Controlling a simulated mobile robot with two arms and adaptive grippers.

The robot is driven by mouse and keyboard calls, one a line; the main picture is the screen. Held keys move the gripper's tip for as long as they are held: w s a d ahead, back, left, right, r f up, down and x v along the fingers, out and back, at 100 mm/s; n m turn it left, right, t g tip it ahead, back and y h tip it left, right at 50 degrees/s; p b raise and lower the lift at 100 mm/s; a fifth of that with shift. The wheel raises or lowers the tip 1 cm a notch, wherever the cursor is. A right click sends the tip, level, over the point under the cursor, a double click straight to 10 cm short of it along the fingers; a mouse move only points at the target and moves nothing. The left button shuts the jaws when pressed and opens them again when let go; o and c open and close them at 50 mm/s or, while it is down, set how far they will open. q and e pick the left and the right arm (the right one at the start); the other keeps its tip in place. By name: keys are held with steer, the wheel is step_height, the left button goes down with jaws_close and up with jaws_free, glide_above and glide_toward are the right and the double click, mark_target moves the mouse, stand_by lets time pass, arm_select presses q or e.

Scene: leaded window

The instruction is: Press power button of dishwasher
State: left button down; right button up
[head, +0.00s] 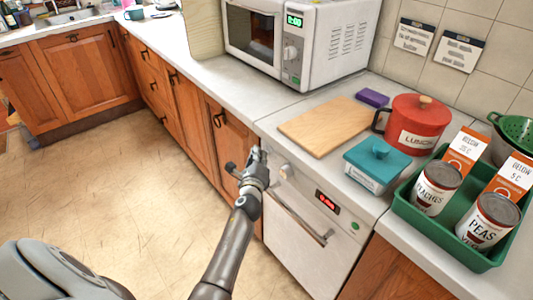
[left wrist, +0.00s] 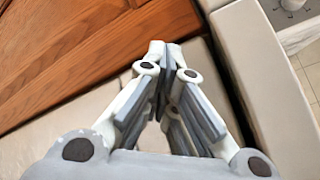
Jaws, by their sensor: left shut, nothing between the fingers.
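The dishwasher (head: 292,235) is a white appliance under the counter, with a handle bar, a round knob (head: 287,171) at its upper left, a red-lit display (head: 327,202) and a small green button (head: 355,226) right of the display. Which control is the power button is not labelled legibly. My left gripper (head: 258,152) is shut and empty near the dishwasher's upper left corner, left of the knob and apart from the green button. In the left wrist view its fingertips (left wrist: 167,52) meet in front of a wooden and a pale surface; no button shows there.
The counter above holds a cutting board (head: 325,126), a teal box (head: 378,163), a red pot (head: 413,124) and a green tray (head: 408,207) with cans. A microwave (head: 298,40) stands behind. Wooden cabinets (head: 229,145) adjoin on the left. The floor (head: 120,185) is clear.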

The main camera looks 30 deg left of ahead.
arm_select(q)
steer(key=shift+s+a, duration=0.2)
steer(key=shift+s, duration=0.3)
steer(key=s+a+p, duration=0.1)
steer(key=s+a, duration=0.1)
steer(key=s, duration=0.3)
steer(key=shift+s+a+p, duration=0.2)
steer(key=shift+s+p, duration=0.1)
steer(key=shift+p, duration=0.05)
stand_by(0.3)
